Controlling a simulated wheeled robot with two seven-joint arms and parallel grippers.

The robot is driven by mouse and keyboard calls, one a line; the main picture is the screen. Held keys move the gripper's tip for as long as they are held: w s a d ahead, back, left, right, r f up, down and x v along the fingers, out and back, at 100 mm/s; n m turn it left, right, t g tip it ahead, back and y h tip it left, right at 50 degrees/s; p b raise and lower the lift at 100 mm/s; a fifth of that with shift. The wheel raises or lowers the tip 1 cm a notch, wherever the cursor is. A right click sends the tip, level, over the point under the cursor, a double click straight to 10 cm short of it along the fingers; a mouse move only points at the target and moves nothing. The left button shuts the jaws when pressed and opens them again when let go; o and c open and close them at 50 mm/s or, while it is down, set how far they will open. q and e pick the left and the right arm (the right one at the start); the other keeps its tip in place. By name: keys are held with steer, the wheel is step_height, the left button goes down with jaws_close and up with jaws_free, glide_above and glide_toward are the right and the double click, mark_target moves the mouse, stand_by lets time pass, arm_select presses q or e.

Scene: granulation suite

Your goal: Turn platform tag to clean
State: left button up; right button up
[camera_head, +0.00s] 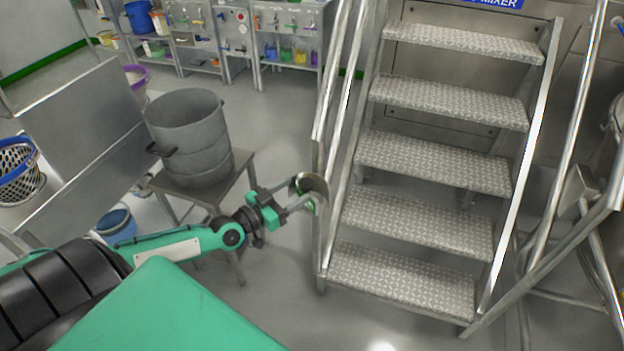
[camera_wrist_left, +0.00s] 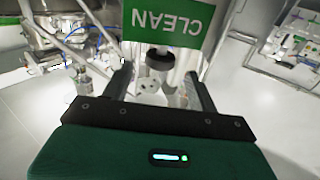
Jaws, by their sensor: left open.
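My left gripper (camera_head: 304,197) is open in front of the left side of the steel stairs, at the handrail. In the left wrist view its two dark fingers (camera_wrist_left: 160,78) stand apart. A green tag (camera_wrist_left: 178,18) with the white word CLEAN, upside down in the picture, is just beyond the fingertips, cut by the top edge. A dark round knob (camera_wrist_left: 160,58) shows below the tag, between the fingers in the picture; I cannot tell whether they touch it. In the head view a curved grey plate (camera_head: 313,184) shows at the fingertips. My right gripper is not seen.
The stairs (camera_head: 433,163) with steel handrails stand right of the gripper. A grey drum (camera_head: 188,137) sits on a low metal stand left of it. A blue bucket (camera_head: 116,224) is on the floor. Benches with bins (camera_head: 290,40) line the back.

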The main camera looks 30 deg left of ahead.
mark_target(312, 180)
arm_select(q)
steer(key=x, duration=0.5)
steer(key=shift+w, duration=0.2)
steer(key=shift+w+d, duration=0.25)
steer(key=shift+w, duration=0.4)
steer(key=shift+w+d, duration=0.1)
steer(key=shift+w, duration=0.15)
